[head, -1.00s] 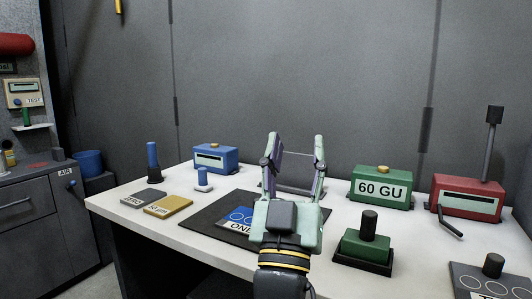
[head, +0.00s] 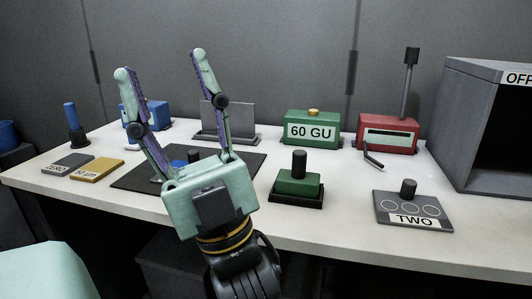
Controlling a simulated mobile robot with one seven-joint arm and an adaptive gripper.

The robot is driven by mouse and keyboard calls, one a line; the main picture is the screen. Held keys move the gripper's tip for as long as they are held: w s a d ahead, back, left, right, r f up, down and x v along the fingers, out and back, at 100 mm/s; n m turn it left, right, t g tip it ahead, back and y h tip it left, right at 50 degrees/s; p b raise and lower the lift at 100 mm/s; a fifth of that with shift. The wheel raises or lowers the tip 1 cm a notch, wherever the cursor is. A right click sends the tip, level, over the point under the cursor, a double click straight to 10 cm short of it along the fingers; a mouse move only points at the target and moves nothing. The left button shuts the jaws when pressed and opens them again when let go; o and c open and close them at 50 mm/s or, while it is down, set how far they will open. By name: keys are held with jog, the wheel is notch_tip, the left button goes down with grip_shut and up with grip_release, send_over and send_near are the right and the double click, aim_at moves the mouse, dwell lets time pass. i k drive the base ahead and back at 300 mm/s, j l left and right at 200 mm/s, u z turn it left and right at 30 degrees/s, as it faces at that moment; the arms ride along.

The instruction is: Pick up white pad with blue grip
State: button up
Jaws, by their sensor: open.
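My gripper (head: 160,62) is open and empty, its two fingers pointing up and away over the table's left half. The white pad with the blue grip cannot be made out clearly now. One second ago it stood left of the black mat, in front of the blue box; the left finger now covers about that place. A blue piece (head: 194,155) shows between the fingers on the black mat (head: 128,180), partly hidden by my gripper.
Left are a blue-handled stamp (head: 75,128), a grey plate (head: 68,163) and a yellow plate (head: 97,169). A blue box (head: 157,114) stands behind. A green block (head: 298,183), TWO plate (head: 412,212), green box (head: 313,130), red box (head: 387,134) and grey oven (head: 490,130) stand right.

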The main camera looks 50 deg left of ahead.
aim_at(132, 145)
jog(key=u, duration=2.15)
